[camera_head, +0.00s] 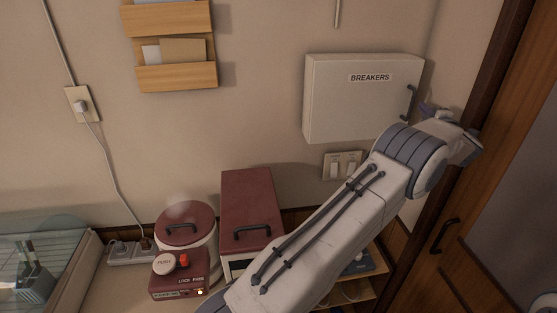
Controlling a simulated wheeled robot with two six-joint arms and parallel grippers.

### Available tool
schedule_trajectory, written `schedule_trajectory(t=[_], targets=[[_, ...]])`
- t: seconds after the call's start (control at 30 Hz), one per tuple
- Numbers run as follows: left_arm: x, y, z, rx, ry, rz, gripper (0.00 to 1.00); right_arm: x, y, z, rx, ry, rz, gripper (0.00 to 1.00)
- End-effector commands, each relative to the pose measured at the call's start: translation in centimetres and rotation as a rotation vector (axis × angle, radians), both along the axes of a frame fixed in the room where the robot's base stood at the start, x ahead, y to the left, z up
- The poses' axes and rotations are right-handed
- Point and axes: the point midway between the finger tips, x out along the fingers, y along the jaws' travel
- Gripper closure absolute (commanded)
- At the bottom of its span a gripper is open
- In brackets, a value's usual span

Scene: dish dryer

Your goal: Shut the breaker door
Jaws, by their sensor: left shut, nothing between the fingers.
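The breaker door (350,95) is the pale front of a wall box labelled "BREAKERS". It lies flat over the box, with no clear gap visible. Its dark handle (411,103) is at the right edge. My left arm reaches up from the bottom across the middle. My left gripper (428,109) is shut and empty, just right of the handle. I cannot tell whether it touches the handle or door. My right gripper is not in view.
Below the box is a switch plate (342,166). A wooden door (460,235) with a dark handle stands at the right. A red-lidded cooker (187,222), a red-topped box (250,200) and a small red device (179,277) stand on the counter. A wooden letter rack (175,77) hangs on the wall.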

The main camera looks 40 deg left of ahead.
Motion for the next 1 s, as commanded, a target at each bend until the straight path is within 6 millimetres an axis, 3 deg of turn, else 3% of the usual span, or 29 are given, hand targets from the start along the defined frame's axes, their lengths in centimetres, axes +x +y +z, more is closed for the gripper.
schedule_trajectory(t=[0.17, 0.4, 0.73, 0.87, 0.97, 1.0], targets=[[-1.4, -1.2, -0.3, 0.0, -0.001, -0.002, 1.0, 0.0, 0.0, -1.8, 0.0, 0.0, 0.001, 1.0], [-5.1, -4.3, -0.5, -0.001, -0.002, -0.003, 1.0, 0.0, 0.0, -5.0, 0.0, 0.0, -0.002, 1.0], [-7.8, -6.5, 0.0, 0.019, 0.015, -0.022, 1.0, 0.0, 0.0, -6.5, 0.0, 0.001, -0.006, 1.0], [-7.9, -6.7, -0.2, 0.139, 0.123, -0.162, 1.0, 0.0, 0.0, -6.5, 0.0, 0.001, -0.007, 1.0], [-9.0, -7.5, -2.2, 0.31, 0.303, -0.367, 1.0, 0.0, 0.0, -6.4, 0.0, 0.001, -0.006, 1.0], [-10.2, -7.8, -3.7, 0.385, 0.394, -0.462, 1.0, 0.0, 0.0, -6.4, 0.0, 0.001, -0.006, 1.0]])
